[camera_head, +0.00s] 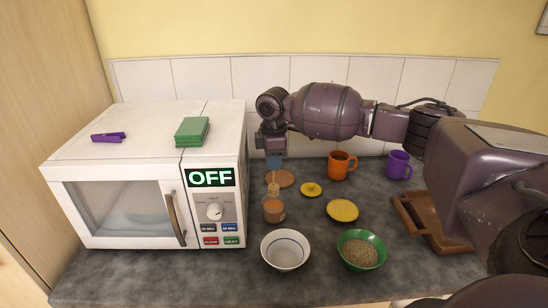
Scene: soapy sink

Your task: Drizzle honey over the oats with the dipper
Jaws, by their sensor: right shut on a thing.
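The honey jar (273,210) stands on the counter just right of the microwave, with amber honey inside. My right gripper (274,163) is above the jar, shut on the upper end of the dipper (273,188). The dipper hangs upright with its pale head at the jar's mouth. I cannot tell whether its tip is inside the jar. The oats (360,252) lie in a green bowl (379,240) at the front, right of the jar. My left gripper is not in view.
A white bowl (285,250) stands between the microwave (120,190) and the green bowl. Yellow lids (342,210), a brown disc (287,179), an orange mug (341,166), a purple mug (398,165) and a brown tray (404,213) are also on the counter. A green block (192,130) and purple object (108,137) lie on the microwave.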

